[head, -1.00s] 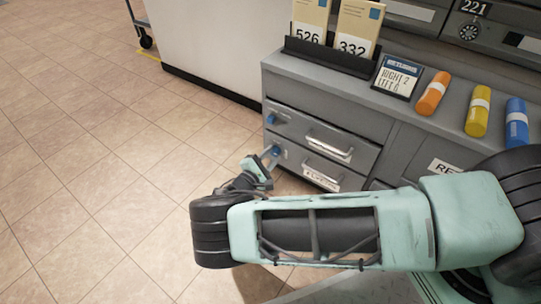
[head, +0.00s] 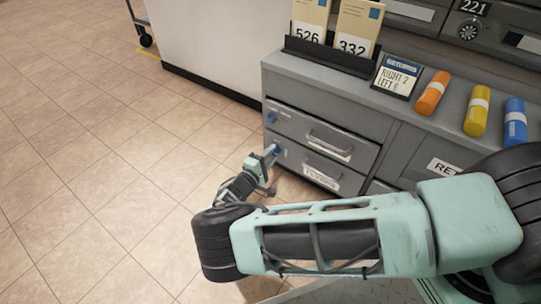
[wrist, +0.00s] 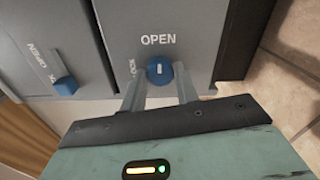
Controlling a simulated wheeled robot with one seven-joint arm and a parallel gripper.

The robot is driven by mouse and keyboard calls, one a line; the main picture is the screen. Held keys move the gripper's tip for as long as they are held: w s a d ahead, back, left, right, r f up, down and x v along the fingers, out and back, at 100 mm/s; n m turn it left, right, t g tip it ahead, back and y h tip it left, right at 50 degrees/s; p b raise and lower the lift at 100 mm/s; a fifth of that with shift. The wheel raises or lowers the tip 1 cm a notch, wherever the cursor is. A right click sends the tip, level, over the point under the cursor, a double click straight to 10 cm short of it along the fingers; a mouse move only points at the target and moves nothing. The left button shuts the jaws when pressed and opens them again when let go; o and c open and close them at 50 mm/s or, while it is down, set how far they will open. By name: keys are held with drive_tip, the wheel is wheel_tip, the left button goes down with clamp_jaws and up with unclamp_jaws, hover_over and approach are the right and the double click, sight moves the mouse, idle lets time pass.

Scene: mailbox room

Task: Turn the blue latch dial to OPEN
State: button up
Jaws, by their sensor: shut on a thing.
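The blue latch dial (wrist: 160,70) sits on a grey drawer front, with OPEN printed above it and LOCK at its left in the wrist view. Its white mark stands about upright in that view, in line with OPEN. My gripper (wrist: 159,74) is shut on the dial, one finger on each side. In the head view my gripper (head: 272,160) is at the left end of the lower drawer, partly hiding the dial (head: 277,149).
A second blue dial (head: 271,118) is on the upper drawer; it also shows in the wrist view (wrist: 66,85). Drawer handles (head: 331,141) stick out to the right. Orange (head: 433,93), yellow (head: 477,110) and blue (head: 516,123) cylinders lie on top. Floor at left is clear.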

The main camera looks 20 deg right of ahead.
drive_tip(key=o, duration=1)
drive_tip(key=shift+c, duration=0.2)
drive_tip(key=p+v, duration=0.3)
drive_tip(key=v, duration=1.4)
drive_tip(key=shift+s+a, duration=0.15)
drive_tip(key=shift+r, duration=0.1)
